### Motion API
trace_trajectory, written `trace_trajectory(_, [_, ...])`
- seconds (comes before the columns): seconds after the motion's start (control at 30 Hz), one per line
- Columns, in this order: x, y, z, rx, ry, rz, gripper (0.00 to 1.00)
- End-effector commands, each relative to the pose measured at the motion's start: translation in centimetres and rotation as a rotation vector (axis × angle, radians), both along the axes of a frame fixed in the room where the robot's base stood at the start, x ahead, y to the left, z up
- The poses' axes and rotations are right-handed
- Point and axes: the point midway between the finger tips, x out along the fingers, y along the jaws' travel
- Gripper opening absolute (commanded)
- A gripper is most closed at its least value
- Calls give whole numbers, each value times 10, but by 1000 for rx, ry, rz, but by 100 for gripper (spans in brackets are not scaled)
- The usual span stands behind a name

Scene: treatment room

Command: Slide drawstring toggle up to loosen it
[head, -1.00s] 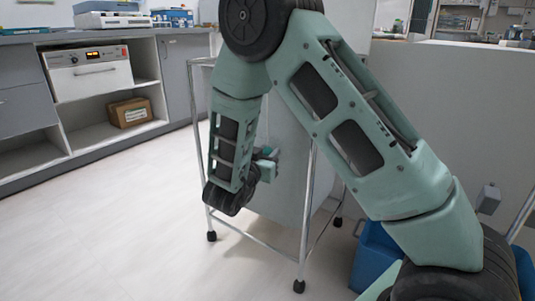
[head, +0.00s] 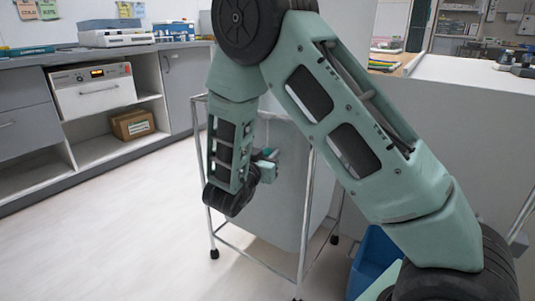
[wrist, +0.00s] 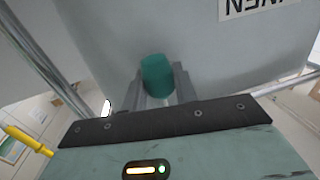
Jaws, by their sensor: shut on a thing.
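The drawstring toggle is a small teal cylinder (wrist: 156,76) in the middle of the wrist view, in front of a grey bag (wrist: 200,40). My gripper (wrist: 165,88) is shut on the toggle, with a finger on each side of it. In the head view my gripper (head: 267,160) is at the left part of the grey bag, which hangs in a metal-framed wheeled stand (head: 308,200). A bit of teal shows at the fingertips there. The cord itself cannot be made out. My arm hides part of the bag and stand.
A grey counter (head: 30,60) with shelves runs along the left wall, holding a cardboard box (head: 132,124). A blue bin (head: 375,260) stands on the floor right of the stand. The pale floor (head: 110,240) at the left is clear.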

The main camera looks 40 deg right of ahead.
Motion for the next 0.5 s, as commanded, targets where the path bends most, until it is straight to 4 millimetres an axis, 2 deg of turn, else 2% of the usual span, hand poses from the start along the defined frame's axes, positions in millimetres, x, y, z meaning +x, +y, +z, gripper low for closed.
trace_trajectory(0.2, [0,1,5,-8,-11,-1,0])
trace_trajectory(0.23, [0,1,5,-8,-12,-1,31])
trace_trajectory(0.3, [0,1,5,-8,-11,0,49])
trace_trajectory(0.5, [0,0,3,-6,-9,-1,49])
